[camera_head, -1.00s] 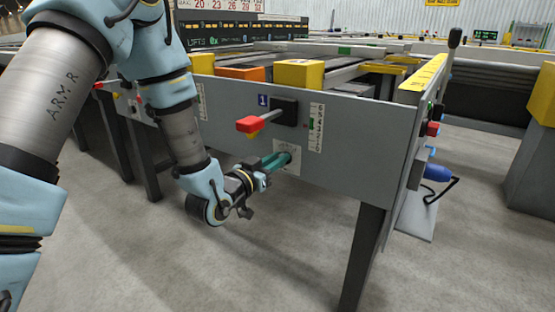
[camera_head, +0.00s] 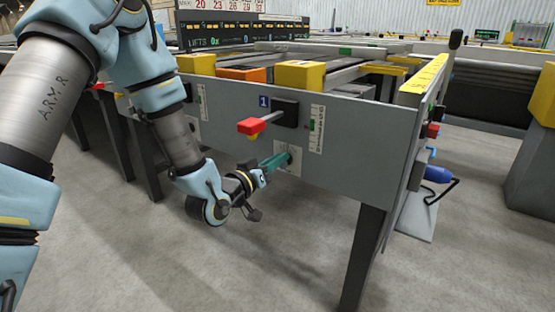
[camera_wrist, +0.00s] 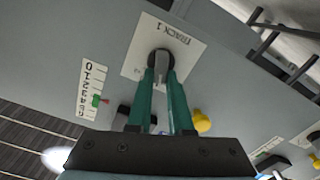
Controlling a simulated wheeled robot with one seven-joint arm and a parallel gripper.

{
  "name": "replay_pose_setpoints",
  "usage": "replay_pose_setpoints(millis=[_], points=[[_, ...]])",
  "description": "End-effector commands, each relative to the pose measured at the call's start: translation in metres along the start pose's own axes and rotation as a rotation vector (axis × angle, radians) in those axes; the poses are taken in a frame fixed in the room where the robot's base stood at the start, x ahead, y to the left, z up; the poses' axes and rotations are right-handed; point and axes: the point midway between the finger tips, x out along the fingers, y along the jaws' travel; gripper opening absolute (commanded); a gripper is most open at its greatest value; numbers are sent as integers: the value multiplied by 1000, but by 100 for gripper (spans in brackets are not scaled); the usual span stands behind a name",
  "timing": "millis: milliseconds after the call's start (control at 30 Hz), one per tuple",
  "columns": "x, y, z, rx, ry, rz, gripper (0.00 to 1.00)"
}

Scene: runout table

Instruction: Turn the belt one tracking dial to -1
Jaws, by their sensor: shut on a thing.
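The tracking dial (camera_wrist: 161,68) is a small dark round knob with a grey grip bar. It sits on a white plate (camera_wrist: 190,48) lettered "TRACK 1", on the grey side panel of the table. My gripper (camera_wrist: 163,80) has its two green fingers closed on the grip bar, one on each side. In the head view my gripper (camera_head: 284,157) reaches the white plate (camera_head: 293,168) from the lower left, and its fingers hide most of the dial. The dial's marks are too small to read.
A red-handled lever (camera_head: 262,123) sticks out above my gripper, beside the blue "1" label (camera_head: 263,101). A white scale strip (camera_head: 316,128) is to its right. A table leg (camera_head: 361,255) stands lower right. The floor below my wrist is clear.

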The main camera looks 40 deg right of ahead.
Motion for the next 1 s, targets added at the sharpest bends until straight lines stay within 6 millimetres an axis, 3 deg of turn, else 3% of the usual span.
replay_pose_setpoints(millis=[167,200,433,767,1000], points=[[0,0,0,2,-1,0,0],[0,0,0,2,-1,0,22],[0,0,0,3,-1,0,48],[-4,0,0,3,-1,0,49],[-42,-1,0,3,-3,-4,49]])
